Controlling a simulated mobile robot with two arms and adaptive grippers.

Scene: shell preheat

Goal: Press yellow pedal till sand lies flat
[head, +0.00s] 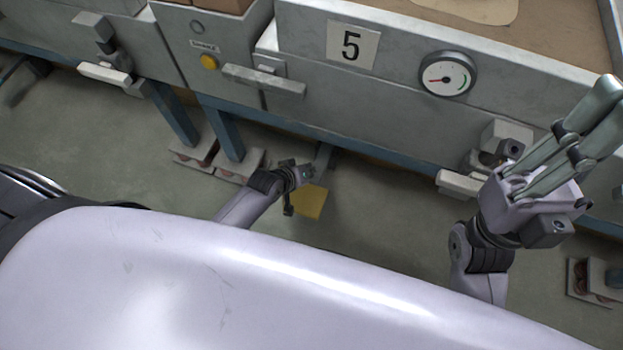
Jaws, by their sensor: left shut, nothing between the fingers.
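The yellow pedal (312,204) is low under the front of the grey machine, close to the floor. My left gripper (293,178) is shut and empty. It overlaps the pedal's upper left part in the picture; I cannot tell if they touch.
A yellow button (208,62) is on a panel to the left. Blue legs (226,135) stand left of the pedal. Floor around the pedal is clear.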

